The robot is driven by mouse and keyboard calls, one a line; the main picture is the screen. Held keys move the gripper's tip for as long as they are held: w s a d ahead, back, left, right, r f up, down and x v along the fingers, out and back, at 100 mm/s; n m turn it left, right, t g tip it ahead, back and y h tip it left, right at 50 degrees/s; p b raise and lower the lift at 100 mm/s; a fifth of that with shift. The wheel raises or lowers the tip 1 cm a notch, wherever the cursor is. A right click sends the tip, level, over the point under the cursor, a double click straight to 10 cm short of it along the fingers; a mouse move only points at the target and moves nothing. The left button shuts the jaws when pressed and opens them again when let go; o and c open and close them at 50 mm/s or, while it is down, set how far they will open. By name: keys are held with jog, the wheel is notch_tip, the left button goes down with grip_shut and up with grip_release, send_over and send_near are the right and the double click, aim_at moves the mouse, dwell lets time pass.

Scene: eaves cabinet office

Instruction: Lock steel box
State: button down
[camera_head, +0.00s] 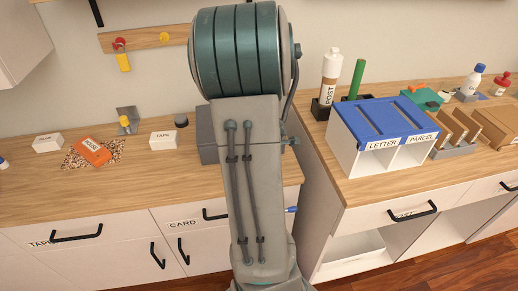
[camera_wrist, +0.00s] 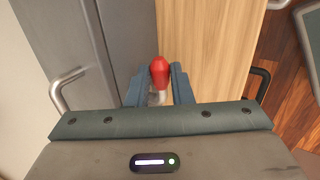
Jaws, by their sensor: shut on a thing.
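My gripper (camera_wrist: 159,88) is shut on a small red-headed thing (camera_wrist: 159,70), which looks like a key's handle. A pale, metallic part shows below the red head, between the fingers. Whether it sits in a lock cannot be told. In the wrist view a grey metal face, likely the steel box (camera_wrist: 125,40), lies just left of the fingers. In the head view a grey box (camera_head: 207,136) stands on the left counter, mostly hidden behind my arm. My gripper is hidden there too.
A metal handle (camera_wrist: 62,92) shows at the left of the wrist view, a black drawer handle (camera_wrist: 262,84) at the right. A letter sorter (camera_head: 385,135) stands on the right counter.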

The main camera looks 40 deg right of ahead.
jog(key=shift+f+y+p, duration=0.15)
jog(key=shift+y+p, duration=0.15)
jog(key=shift+p, duration=0.15)
dwell(0.4)
jog(key=c, duration=1.3)
grip_release()
jog(key=p+v, duration=0.6)
jog(key=v, duration=0.7)
jog(key=shift+s+r, duration=0.3)
